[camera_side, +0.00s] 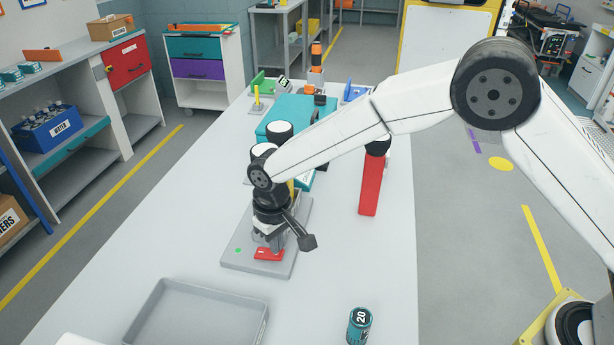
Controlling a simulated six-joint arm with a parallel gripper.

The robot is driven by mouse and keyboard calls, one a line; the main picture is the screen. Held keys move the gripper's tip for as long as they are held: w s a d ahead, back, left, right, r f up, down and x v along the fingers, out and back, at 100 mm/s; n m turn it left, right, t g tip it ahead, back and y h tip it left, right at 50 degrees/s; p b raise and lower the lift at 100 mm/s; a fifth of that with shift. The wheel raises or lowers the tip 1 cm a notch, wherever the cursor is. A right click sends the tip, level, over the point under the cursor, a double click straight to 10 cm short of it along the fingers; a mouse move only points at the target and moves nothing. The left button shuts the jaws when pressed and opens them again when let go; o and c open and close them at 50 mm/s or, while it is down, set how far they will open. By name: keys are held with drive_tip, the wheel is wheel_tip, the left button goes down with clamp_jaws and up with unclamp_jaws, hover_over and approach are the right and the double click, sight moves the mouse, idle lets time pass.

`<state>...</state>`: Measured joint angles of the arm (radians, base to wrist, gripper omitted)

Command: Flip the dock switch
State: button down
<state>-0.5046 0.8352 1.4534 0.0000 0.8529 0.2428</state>
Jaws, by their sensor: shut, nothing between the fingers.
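A flat grey plate (232,259) lies on the table, tilted in the picture. I take it to be the dock switch's base. A red piece (268,255) and a small green dot (238,250) are on its front part. My gripper (272,246) points down over the plate, just above or touching the red piece; I cannot tell which. Its fingers are shut with nothing visible between them. A dark arm with a blocky end (308,242) sticks out beside the gripper; I cannot tell what it belongs to. My wrist hides the plate's back part.
A grey tray (200,318) lies at the front left. A red upright block (371,188) stands right of the plate. Teal boxes (290,112) and small items are behind. The table between tray and can is clear.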

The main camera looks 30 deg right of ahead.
drive_tip(key=shift+f, duration=0.65)
idle(0.6)
drive_tip(key=shift+r, duration=3.55)
drive_tip(key=d+r+n, duration=0.4)
drive_tip(key=r+n, duration=0.4)
drive_tip(key=s+d+f+m+t, duration=0.1)
drive_tip(key=s+d+f+m, duration=0.2)
drive_tip(key=s+d, duration=0.6)
drive_tip(key=s+d+f+m+t, duration=0.1)
drive_tip(key=s+d+f+m, duration=0.3)
drive_tip(key=s+d+m, duration=0.4)
drive_tip(key=s+d, duration=0.1)
drive_tip(key=d, duration=0.3)
drive_tip(key=shift+s+d+f+t, duration=0.2)
drive_tip(key=shift+d+f+t, duration=0.05)
drive_tip(key=shift+d+t, duration=0.1)
